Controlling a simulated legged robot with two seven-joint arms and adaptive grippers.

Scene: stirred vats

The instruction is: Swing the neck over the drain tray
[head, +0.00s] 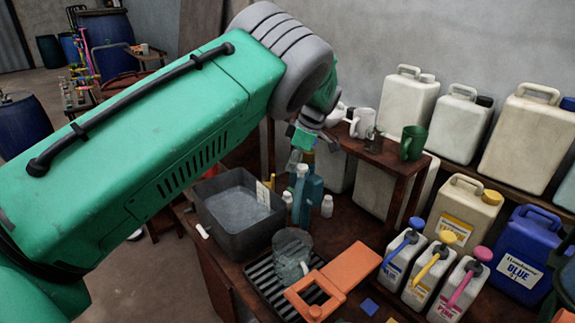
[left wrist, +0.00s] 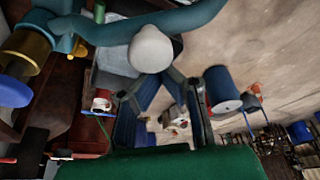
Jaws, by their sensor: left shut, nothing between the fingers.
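A thick teal curved tube (left wrist: 185,18), which looks like the neck, crosses the top of the left wrist view. A pale rounded knob (left wrist: 150,48) shows below the tube and covers part of my fingers. My left gripper (head: 304,140) is shut and empty, above the back of the bench; its fingers also show in the left wrist view (left wrist: 160,76). Whether they touch the neck is unclear. The black ribbed drain tray (head: 262,284) lies at the bench front, with a clear jug (head: 291,252) at its back. My right gripper is not in view.
A grey basin of liquid (head: 238,207) stands left of the jug. An orange bracket (head: 350,268) lies at the tray's right. Several dye jugs (head: 440,262) crowd the right side. A small wooden shelf (head: 385,157) with mugs stands behind.

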